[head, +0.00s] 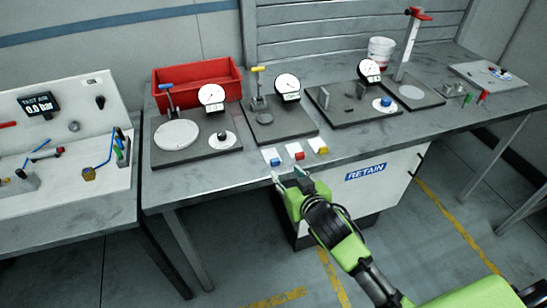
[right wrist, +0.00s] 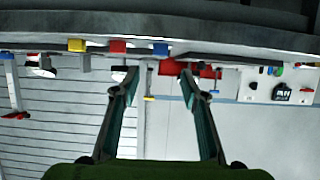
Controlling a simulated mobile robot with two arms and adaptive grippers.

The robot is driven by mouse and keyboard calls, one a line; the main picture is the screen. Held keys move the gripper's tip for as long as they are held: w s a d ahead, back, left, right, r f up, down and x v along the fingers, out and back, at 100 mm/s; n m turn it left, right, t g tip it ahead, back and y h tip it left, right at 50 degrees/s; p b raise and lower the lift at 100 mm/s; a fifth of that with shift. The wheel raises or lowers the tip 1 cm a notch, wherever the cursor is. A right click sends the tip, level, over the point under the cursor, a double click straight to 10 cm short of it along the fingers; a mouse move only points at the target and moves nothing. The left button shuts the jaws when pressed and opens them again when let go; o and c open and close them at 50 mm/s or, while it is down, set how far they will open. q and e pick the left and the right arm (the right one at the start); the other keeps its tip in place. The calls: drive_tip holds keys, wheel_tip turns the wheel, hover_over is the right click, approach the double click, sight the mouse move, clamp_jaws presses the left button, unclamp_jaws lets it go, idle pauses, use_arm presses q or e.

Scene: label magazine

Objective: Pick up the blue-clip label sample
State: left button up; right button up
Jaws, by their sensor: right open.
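The blue-clip label sample (head: 273,157) is a small white card with a blue clip, lying at the front edge of the grey bench. In the right wrist view, which looks upside down, its blue clip (right wrist: 160,48) shows beyond the gap between my fingertips. My right gripper (head: 288,174) is open and empty, just in front of the bench edge and close to the blue-clip sample, apart from it. Its two fingers also show in the right wrist view (right wrist: 160,73). My left gripper is not in view.
The red-clip sample (head: 298,153) and yellow-clip sample (head: 319,147) lie in a row to the right of the blue one. Gauge stands on dark plates (head: 200,152) and a red bin (head: 197,82) stand behind. The bench (head: 215,182) is clear left of the samples.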

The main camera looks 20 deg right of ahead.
sight(276, 162)
drive_tip(key=p+x, duration=0.1)
drive_tip(key=x, duration=0.4)
drive_tip(key=shift+w+f, duration=0.15)
drive_tip(key=shift+w, duration=0.25)
drive_tip(key=x, duration=0.3)
drive_tip(key=shift+s+f+p, duration=0.1)
drive_tip(key=shift+f+p, duration=0.1)
drive_tip(key=shift+p, duration=0.15)
drive_tip(key=shift+w+f, duration=0.25)
drive_tip(key=shift+w, duration=0.25)
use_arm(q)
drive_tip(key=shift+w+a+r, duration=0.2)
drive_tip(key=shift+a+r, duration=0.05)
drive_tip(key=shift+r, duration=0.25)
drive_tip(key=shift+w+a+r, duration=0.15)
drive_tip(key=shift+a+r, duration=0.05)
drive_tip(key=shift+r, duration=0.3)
use_arm(e)
drive_tip(key=c, duration=0.9)
